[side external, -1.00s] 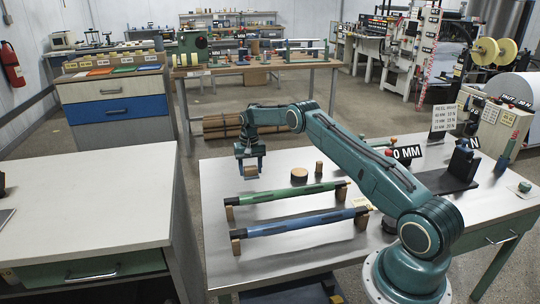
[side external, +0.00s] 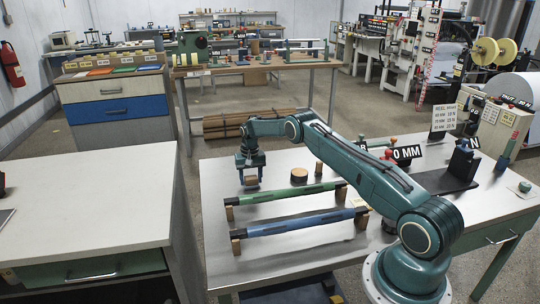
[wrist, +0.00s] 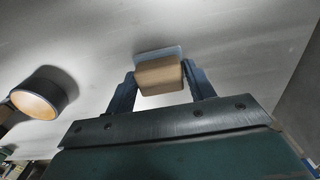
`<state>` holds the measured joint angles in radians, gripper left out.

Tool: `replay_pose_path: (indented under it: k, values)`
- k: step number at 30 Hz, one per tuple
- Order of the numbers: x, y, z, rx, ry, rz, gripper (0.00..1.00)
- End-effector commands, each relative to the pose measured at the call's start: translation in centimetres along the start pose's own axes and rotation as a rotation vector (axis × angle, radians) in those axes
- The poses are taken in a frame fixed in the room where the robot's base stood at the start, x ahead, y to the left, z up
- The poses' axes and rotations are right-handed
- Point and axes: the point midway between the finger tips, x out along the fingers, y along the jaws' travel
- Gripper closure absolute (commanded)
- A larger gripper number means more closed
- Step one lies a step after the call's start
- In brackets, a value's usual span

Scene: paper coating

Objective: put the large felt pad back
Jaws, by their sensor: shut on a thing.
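My gripper (side external: 250,166) is low over the far left part of the steel table. It is shut on a tan, block-shaped thing, which I take to be the large felt pad (wrist: 160,76). The pad (side external: 251,181) sits between both fingers in the wrist view, its underside at or close to the tabletop; I cannot tell if it touches. A pale blue-grey patch (wrist: 158,51) shows at its far edge; whether it is part of the pad or a mark on the table is unclear. My gripper (wrist: 161,84) hides the near side.
A dark round pot with a tan top (side external: 299,174) stands right of my gripper, with a small tan cylinder (side external: 319,167) beyond. Green (side external: 285,195) and blue (side external: 299,222) bars lie on supports in front. Bare table (side external: 220,178) lies left of the pad.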

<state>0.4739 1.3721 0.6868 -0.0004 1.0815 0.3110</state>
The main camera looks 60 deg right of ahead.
Motion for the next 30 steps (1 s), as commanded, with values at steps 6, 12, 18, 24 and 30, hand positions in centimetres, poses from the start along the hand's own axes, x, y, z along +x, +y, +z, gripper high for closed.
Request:
replay_pose_path:
  k: [6,12,18,24,30]
  values:
    - [0.1,0.0,0.0,0.000,0.000,0.000,0.24]
    - [0.1,0.0,0.0,0.000,0.000,0.000,0.24]
    - [-0.3,0.0,0.0,0.000,0.001,0.000,0.24]
    - [-2.0,0.0,-0.1,0.000,0.002,-0.001,0.24]
    - [-5.0,0.0,-0.1,0.000,0.003,-0.001,0.24]
